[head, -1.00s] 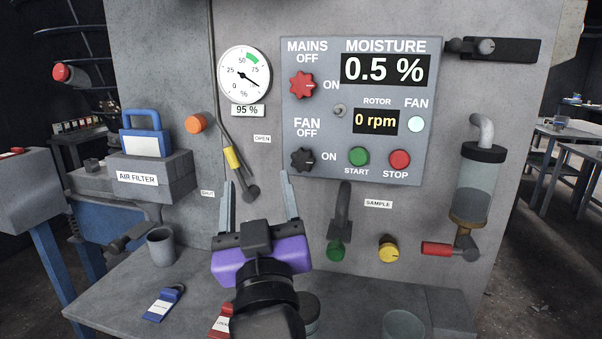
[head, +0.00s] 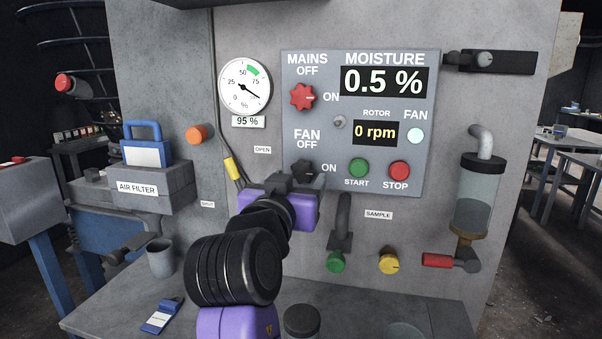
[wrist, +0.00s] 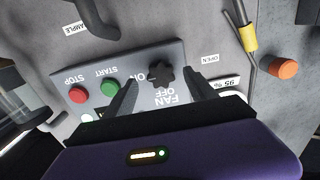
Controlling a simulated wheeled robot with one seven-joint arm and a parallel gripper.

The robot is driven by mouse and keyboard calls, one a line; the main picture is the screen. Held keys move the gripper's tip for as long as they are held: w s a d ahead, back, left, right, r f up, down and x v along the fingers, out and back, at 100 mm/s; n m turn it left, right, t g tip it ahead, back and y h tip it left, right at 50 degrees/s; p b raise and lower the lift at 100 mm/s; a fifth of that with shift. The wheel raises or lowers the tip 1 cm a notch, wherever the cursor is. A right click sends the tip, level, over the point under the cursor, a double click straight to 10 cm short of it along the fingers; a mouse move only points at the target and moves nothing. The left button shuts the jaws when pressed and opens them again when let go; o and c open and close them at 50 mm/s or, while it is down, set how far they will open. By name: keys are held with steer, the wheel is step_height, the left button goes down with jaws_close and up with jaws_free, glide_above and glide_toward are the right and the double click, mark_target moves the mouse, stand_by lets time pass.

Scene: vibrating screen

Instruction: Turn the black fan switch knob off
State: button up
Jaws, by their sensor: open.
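The black fan switch knob (head: 304,170) is on the lower left of the grey control panel (head: 432,120), beside the FAN OFF and ON labels. In the head view my gripper hides its lower part. The wrist view shows the whole star-shaped knob (wrist: 160,74), upside down. My gripper (wrist: 160,90) is open, with one finger on each side of the knob in that view. I cannot tell whether the fingers touch it. In the head view my purple gripper body (head: 305,210) is just below the knob. The FAN lamp (head: 415,135) is pale and bright.
The red mains knob (head: 302,97) is above the fan knob. The green START button (head: 359,168) and red STOP button (head: 399,169) are to its right. A yellow-gripped lever (head: 233,169) is to its left. The sample spout (head: 342,222) is below right.

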mark_target(302, 174)
steer(key=shift+x, duration=1.65)
steer(key=c, duration=1.4)
steer(key=shift+o, duration=0.2)
